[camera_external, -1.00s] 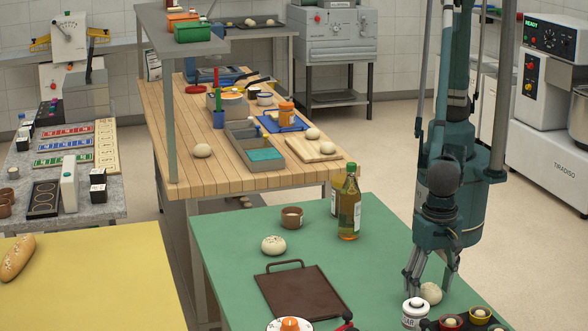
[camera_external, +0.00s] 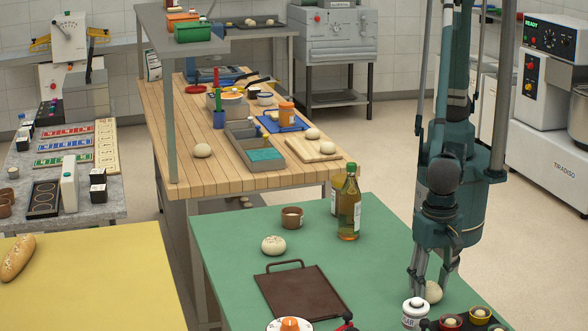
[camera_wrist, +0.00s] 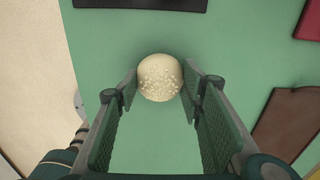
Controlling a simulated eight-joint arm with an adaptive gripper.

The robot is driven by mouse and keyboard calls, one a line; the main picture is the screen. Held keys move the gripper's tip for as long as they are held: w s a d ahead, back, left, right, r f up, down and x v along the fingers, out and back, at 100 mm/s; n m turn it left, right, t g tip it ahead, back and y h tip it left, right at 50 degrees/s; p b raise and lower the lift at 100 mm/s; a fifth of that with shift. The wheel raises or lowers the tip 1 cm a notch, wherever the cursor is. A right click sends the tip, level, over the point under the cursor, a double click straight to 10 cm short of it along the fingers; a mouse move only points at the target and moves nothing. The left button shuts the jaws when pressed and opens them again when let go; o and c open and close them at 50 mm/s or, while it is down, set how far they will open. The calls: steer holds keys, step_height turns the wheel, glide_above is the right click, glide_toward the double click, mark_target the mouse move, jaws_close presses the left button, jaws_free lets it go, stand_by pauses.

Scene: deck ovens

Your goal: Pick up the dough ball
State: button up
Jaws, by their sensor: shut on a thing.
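A pale, speckled dough ball (camera_external: 433,292) is at the right side of the green table, partly hidden by my fingers in the external view. In the wrist view the dough ball (camera_wrist: 160,77) lies between the far ends of my two fingers. My gripper (camera_external: 424,284) points down at the table and is shut on this ball; it also shows in the wrist view (camera_wrist: 160,85). The ball looks to be at table height; I cannot tell whether it touches the surface. Another dough ball (camera_external: 273,245) rests on the green table farther left.
A white lidded jar (camera_external: 414,312) stands just in front of my gripper, beside a dark tray with small cups (camera_external: 451,322). An oil bottle (camera_external: 349,205), a brown cup (camera_external: 292,217) and a brown board (camera_external: 302,292) are farther left. Green table (camera_external: 385,265) is clear between bottle and gripper.

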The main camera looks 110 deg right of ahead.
mark_target(429, 284)
steer(key=shift+r+p, duration=0.4)
steer(key=shift+r, duration=4.35)
steer(key=shift+w+d, duration=0.1)
steer(key=w+d+f+n, duration=0.1)
steer(key=w+d+n, duration=0.3)
steer(key=w+d, duration=0.95)
steer(key=w+d+f+n, duration=0.1)
steer(key=w+d+n, duration=0.3)
steer(key=w+d, duration=0.95)
steer(key=w+d+n, duration=0.1)
steer(key=d+n, duration=0.2)
steer(key=d, duration=1)
steer(key=w+d+f+n, duration=0.1)
steer(key=w+d+n, duration=0.1)
steer(key=d, duration=1.2)
steer(key=w+d+f+n+b, duration=0.1)
steer(key=d+n, duration=0.3)
steer(key=d, duration=0.9)
steer(key=shift+w+d+f+n, duration=0.3)
steer(key=shift+w+d, duration=0.1)
steer(key=shift+w, duration=0.1)
steer(key=shift+a+r, duration=0.1)
steer(key=shift+a, duration=0.05)
